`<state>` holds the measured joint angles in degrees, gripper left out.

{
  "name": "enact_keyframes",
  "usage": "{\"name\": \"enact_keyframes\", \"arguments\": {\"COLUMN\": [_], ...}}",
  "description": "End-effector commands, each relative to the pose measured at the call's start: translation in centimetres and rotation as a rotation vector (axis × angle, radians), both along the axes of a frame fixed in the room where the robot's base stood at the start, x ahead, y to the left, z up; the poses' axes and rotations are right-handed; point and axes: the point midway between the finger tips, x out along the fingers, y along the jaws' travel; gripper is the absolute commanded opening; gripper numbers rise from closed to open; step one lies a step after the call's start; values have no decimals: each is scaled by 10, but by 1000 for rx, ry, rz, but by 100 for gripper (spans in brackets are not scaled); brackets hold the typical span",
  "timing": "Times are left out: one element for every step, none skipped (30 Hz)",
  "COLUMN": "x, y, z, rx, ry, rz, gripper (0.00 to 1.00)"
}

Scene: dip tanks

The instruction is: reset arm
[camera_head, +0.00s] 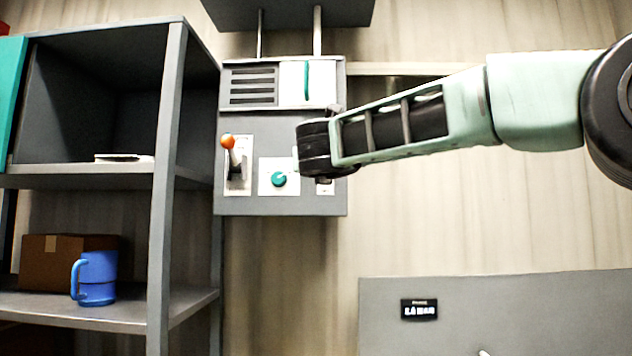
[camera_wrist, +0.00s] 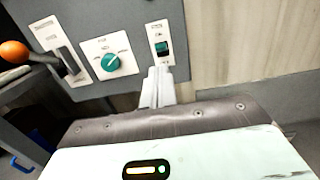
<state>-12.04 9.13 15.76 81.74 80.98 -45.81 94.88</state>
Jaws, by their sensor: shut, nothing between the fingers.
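My arm reaches in from the right in the head view and ends at a dark wrist in front of a grey control panel (camera_head: 235,200). My gripper (camera_wrist: 160,72) shows in the wrist view with its pale fingers closed together and nothing between them. The fingertips appear just below a green rocker switch (camera_wrist: 162,48); I cannot tell whether they touch the panel. A teal knob (camera_wrist: 110,62) and a lever with an orange ball (camera_wrist: 14,51) are to the left of it. In the head view the wrist hides the fingers and part of the switch plate.
A grey shelf unit (camera_head: 168,190) stands left of the panel, with a blue mug (camera_head: 98,278) and a cardboard box (camera_head: 50,262) on it. A grey surface with a small black display (camera_head: 419,310) is at lower right. Bare wall lies between.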

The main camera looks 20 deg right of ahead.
Motion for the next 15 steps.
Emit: {"name": "enact_keyframes", "arguments": {"x": [0,0,0,0,0,0,0,-1,-2,-3,-5,-9,-13,-18,-27], "y": [0,0,0,0,0,0,2,7,17,27,39,57,72,87,107], "z": [0,0,0,0,0,0,-1,-4,-9,-15,-22,-34,-45,-58,-77], "rx": [0,0,0,0,0,0,-10,-42,-107,-169,-247,-367,-468,-574,-720], "ry": [0,0,0,0,0,0,3,13,28,43,61,86,105,124,145], "rz": [0,0,0,0,0,0,5,23,57,91,131,194,248,303,381], "gripper": [0,0,0,0,0,0,0,0,0,0,0,0,0,0,0]}}
